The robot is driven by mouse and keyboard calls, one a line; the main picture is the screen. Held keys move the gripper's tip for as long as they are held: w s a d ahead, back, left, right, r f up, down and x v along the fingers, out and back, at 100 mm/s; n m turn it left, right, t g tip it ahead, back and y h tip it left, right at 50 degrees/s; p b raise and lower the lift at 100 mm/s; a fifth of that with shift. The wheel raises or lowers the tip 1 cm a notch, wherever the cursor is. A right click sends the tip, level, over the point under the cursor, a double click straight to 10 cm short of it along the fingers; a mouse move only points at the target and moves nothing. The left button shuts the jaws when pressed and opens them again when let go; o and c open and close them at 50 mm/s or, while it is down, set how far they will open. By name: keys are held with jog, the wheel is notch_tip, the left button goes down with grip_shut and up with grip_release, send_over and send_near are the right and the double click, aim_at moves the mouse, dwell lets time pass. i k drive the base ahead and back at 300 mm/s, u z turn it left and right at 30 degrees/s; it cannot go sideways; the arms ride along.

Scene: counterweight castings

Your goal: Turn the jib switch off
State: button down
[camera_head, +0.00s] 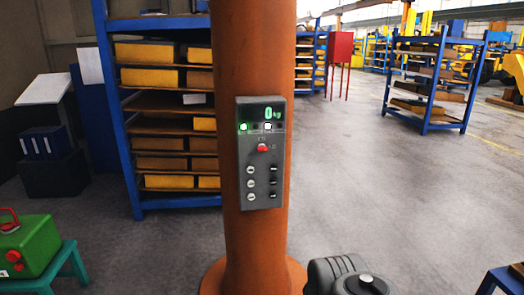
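A grey control box (260,185) is fixed to the front of a thick orange column (256,60). Its display (271,113) reads 0 kg in green. Below it a green lamp (243,127) is lit at the left, with a whitish lamp (268,127) and a dark one to its right. A red knob (263,148), apparently the switch, sits under the lamps with small lettering around it; its exact setting is too small to tell. Pale and dark buttons fill the lower part. My gripper is not in view; a grey part of my arm shows at the bottom edge.
A blue rack (107,100) with yellow and brown blocks stands behind the column. A green case (35,250) sits on a teal stand at lower left. Another blue rack (436,120) and a red cabinet (341,48) are further back.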

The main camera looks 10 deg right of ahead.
aim_at(261, 146)
jog(key=k, duration=0.65)
jog(key=u, duration=0.7)
jog(key=i, duration=1.95)
jog(key=z, duration=0.15)
